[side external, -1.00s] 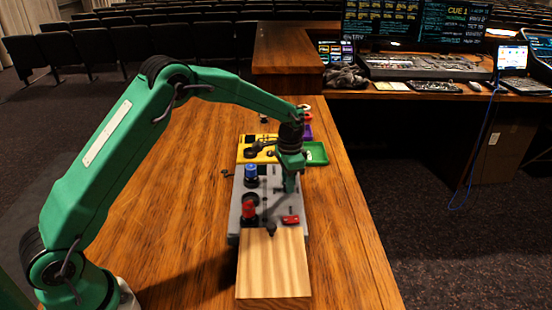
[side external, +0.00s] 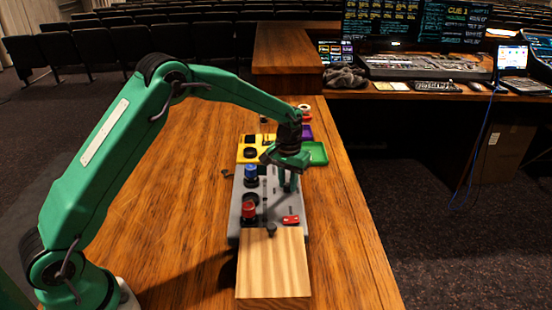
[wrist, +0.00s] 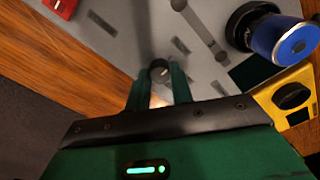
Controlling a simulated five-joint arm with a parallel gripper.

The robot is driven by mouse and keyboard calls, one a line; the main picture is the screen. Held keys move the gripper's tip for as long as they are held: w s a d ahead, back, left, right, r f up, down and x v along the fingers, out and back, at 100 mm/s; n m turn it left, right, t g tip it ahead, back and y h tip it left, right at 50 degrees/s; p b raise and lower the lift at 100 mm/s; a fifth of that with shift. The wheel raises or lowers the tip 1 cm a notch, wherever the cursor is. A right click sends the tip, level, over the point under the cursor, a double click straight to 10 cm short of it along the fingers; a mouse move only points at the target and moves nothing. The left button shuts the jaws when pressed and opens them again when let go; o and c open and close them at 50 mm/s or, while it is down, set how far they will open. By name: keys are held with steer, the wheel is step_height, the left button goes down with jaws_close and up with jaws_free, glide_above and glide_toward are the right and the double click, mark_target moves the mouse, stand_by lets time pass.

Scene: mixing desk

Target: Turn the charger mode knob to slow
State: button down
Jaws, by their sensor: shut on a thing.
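A grey panel (side external: 268,208) lies on the wooden table and carries several controls. A small dark round knob (wrist: 158,71) on it sits between my fingertips in the wrist view. My gripper (side external: 289,187) points down over the right part of the panel and is shut on this knob; it also shows in the wrist view (wrist: 158,88). The fingers hide the knob in the side view. I cannot read any mode marking or tell the knob's setting.
A blue knob (side external: 250,173), a red knob (side external: 249,209) and a red switch (side external: 291,219) are on the panel. A yellow box (side external: 247,143) and a green tray (side external: 318,153) lie behind. A light wooden block (side external: 272,270) is in front.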

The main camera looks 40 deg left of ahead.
mark_target(287, 184)
steer(key=shift+w+a+r, duration=0.1)
steer(key=shift+w+a, duration=0.05)
steer(key=shift+a, duration=0.1)
steer(key=c, duration=1.3)
jaws_free()
steer(key=shift+o, duration=0.3)
steer(key=shift+d, duration=0.1)
steer(key=shift+r, duration=0.1)
step_height(287, 184, up, 7)
steer(key=shift+r, duration=0.3)
